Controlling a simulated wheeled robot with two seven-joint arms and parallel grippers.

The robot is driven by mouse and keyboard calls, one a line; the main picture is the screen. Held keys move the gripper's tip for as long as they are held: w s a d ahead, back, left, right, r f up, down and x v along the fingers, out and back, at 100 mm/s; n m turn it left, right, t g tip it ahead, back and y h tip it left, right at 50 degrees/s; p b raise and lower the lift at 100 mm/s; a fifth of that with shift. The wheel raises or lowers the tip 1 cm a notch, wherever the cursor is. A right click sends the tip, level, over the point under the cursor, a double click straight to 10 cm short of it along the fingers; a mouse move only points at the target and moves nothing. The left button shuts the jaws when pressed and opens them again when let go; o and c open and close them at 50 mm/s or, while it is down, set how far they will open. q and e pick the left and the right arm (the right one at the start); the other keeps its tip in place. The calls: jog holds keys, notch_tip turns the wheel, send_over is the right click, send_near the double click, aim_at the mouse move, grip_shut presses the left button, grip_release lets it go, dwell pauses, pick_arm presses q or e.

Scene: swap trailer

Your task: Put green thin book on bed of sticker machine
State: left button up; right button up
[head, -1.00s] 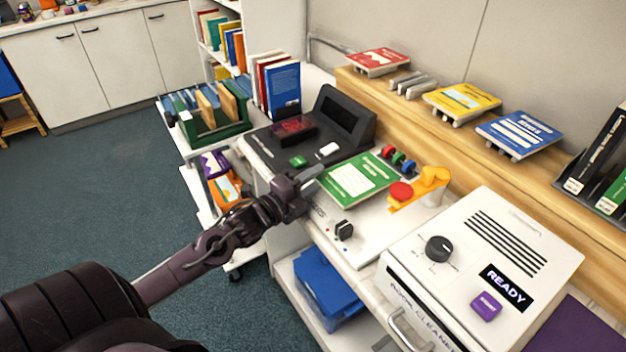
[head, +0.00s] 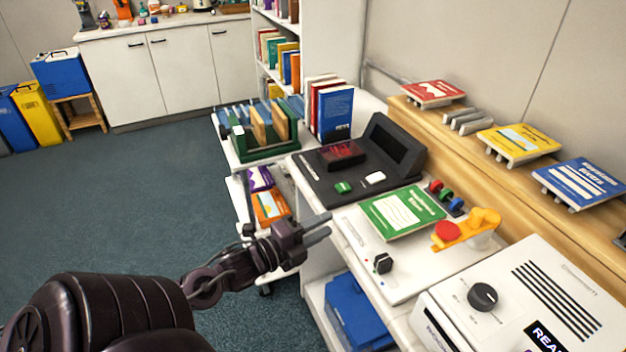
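The green thin book (head: 401,212) lies flat, cover up, on the bed of the white sticker machine (head: 381,284). The machine has a black knob at its front and a yellow arm with a red knob (head: 463,231) at its right. My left gripper (head: 322,229) is left of the machine, in front of its left edge, apart from the book. Its two fingers are spread with a gap between them, and nothing shows between them. My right gripper is not in view.
A black scanner-like device (head: 318,180) stands behind the book. A book cleaner (head: 530,300) stands at the right front. A green crate of books (head: 262,152) is on a cart at the left. Several books sit on stands along the wooden ledge (head: 470,150). The floor at left is clear.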

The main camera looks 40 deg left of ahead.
pick_arm(q)
jog(key=s+a+f+n+g+y, duration=0.2)
jog(key=s+a+f+n, duration=0.15)
jog(key=f, duration=0.65)
jog(key=s+a+f+n+g+y, duration=0.2)
jog(key=a+f+n+y, duration=0.15)
jog(key=f, duration=0.65)
jog(key=s+f+n+g, duration=0.2)
jog(key=s+f, duration=0.1)
jog(key=f, duration=0.4)
jog(key=s+f+n+g, duration=0.2)
jog(key=s+f+n, duration=0.1)
jog(key=f, duration=0.5)
jog(key=s+d+f+n+g+h, duration=0.1)
jog(key=s+d+f+n+g, duration=0.5)
jog(key=s+d+f, duration=1.3)
notch_tip(320, 180, down, 2)
jog(key=s+g, duration=0.2)
jog(key=shift+s+d+f+g+h, duration=0.15)
jog(key=shift+s+f+g+h, duration=0.05)
jog(key=shift+s+g+h, duration=0.15)
notch_tip(320, 180, up, 4)
jog(key=p, duration=0.4)
jog(key=shift+f, duration=0.1)
